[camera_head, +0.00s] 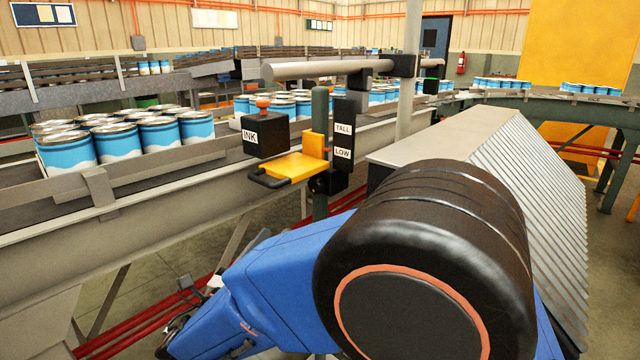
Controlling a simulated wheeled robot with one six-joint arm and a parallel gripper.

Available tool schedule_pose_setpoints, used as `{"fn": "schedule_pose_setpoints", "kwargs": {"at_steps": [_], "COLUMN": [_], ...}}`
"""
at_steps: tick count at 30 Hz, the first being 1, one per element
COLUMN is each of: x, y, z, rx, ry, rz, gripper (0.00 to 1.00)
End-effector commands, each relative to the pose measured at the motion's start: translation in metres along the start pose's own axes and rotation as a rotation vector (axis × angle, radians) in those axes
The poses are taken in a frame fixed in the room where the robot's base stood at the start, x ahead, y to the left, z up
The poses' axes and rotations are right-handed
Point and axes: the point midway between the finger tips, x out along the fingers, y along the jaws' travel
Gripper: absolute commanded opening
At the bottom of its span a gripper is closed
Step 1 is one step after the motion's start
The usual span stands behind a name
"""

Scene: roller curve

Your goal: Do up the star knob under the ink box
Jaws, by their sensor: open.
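The black ink box (265,134), marked INK and topped with an orange-red cap, sits beside the conveyor. A yellow bracket (292,167) with a black handle is just below it, joined to a green upright post (320,130). A dark knob-like part (328,182) is on the post below the bracket. It looks like the star knob, but its lobes and how tight it is cannot be made out. My gripper (187,300) is open at the lower left, below and left of the knob and well apart from it. It is small and partly hidden by my arm.
A black plate (343,143) marked TALL and LOW stands beside the post. Cans (125,137) fill the conveyor, whose side rail (150,190) runs behind my gripper. A grey ribbed housing (480,150) stands at right. My blue arm covers the lower middle.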

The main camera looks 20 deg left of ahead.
Motion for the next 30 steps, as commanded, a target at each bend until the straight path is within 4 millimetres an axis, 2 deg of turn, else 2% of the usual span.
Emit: {"fn": "schedule_pose_setpoints", "kwargs": {"at_steps": [5, 24, 30], "x": [0.017, 0.129, 0.157], "y": [0.000, -0.001, -0.001], "z": [-0.001, -0.001, 0.000], "rx": [0.000, 0.000, 0.000], "ry": [0.002, 0.002, 0.001], "rz": [-0.002, -0.003, -0.002], "gripper": [0.55, 0.55, 0.55]}}
